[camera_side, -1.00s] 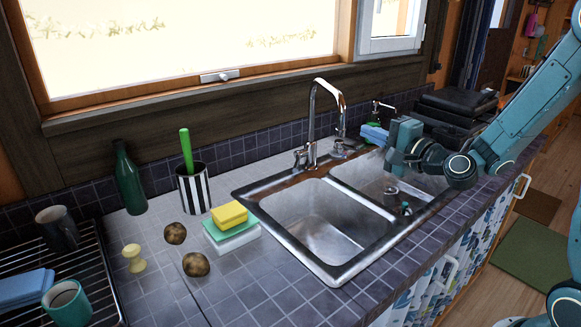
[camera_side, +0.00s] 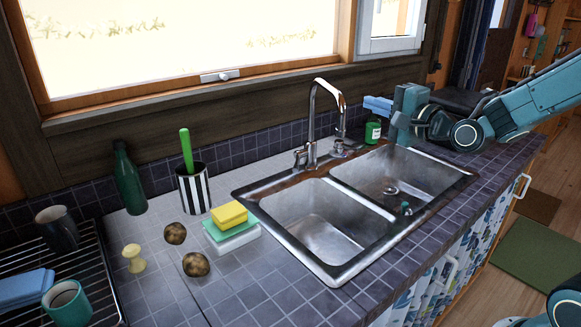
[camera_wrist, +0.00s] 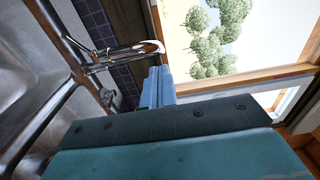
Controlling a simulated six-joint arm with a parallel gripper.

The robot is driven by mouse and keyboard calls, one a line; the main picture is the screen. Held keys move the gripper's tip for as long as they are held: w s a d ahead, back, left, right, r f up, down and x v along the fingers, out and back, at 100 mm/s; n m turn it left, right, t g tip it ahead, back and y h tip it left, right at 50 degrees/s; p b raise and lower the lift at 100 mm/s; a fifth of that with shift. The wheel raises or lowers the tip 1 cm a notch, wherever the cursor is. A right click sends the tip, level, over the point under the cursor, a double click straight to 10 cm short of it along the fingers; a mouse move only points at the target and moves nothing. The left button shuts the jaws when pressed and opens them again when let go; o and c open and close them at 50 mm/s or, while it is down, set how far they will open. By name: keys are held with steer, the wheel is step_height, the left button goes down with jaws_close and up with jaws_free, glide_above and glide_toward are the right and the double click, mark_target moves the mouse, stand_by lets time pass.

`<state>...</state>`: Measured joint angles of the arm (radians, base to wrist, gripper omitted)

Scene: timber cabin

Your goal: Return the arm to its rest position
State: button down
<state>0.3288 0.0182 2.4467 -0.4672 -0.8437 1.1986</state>
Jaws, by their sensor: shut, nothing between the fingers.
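My gripper (camera_side: 378,104) is in the side view at the back right, above the far corner of the sink. Its light blue fingers are shut with nothing between them and point left, toward the window wall. In the wrist view the closed fingers (camera_wrist: 158,87) show beyond the teal gripper body, near the faucet (camera_wrist: 125,52) and the window. My arm comes in from the right edge of the side view, held above the counter.
The double sink (camera_side: 290,215) and tall faucet (camera_side: 313,125) lie left of my gripper. A green soap bottle (camera_side: 373,131) stands just below the fingers. Sponges (camera_side: 230,222), potatoes (camera_side: 196,264), a striped cup (camera_side: 194,190) and a dish rack (camera_side: 100,290) are on the left counter.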

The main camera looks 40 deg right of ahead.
steer(key=shift+r, duration=0.2)
steer(key=shift+a, duration=0.1)
steer(key=s+a+f+n+g, duration=0.2)
steer(key=s+n+g, duration=0.2)
steer(key=s, duration=0.5)
steer(key=s+a+f+n+g, duration=0.2)
steer(key=s+n+g, duration=0.2)
steer(key=s+n, duration=0.4)
steer(key=s+a+f+n+g, duration=0.1)
steer(key=s+n+g, duration=0.3)
steer(key=s, duration=0.6)
steer(key=shift+a+f+n, duration=0.4)
steer(key=shift+f+n, duration=0.45)
steer(key=shift+n, duration=0.25)
